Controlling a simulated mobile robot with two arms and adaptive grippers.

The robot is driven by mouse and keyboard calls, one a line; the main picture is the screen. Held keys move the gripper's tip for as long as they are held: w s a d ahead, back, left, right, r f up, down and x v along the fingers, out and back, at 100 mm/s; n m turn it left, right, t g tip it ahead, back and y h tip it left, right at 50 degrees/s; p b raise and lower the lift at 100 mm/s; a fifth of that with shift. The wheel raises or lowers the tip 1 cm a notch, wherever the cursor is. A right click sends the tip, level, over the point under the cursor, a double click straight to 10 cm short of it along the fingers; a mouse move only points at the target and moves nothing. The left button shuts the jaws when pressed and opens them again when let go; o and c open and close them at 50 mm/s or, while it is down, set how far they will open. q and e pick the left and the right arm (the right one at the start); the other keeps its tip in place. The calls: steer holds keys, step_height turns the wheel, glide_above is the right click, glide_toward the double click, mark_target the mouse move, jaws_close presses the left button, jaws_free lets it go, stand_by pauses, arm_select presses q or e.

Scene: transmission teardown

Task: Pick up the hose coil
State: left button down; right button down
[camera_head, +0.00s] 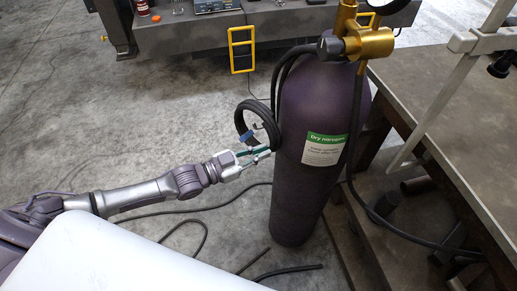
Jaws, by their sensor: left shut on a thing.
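The hose coil (240,119) is a black loop with a blue band, beside the left of a dark purple gas cylinder (297,195). My left gripper (262,152) is at the lower part of the coil and is shut on it, close against the cylinder's side. The exact contact between the fingers and the hose is small and partly hidden. The coil stands off the floor at about mid-height of the cylinder. My right gripper is not in view.
A brass regulator (370,43) tops the cylinder. A workbench (440,110) stands at the right, and another bench (185,37) at the back. Black hose (180,211) lies on the floor, which is clear at the left. A white surface fills the bottom left.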

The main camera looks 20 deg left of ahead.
mark_target(269, 140)
arm_select(q)
step_height(269, 140, up, 4)
steer(key=shift+a, duration=0.1)
steer(key=v, duration=1.7)
steer(key=shift+s+f+p, duration=0.25)
steer(key=shift+f+p, duration=0.2)
steer(key=shift+a, duration=0.15)
steer(key=shift+c, duration=1.9)
jaws_free()
steer(key=v, duration=1.2)
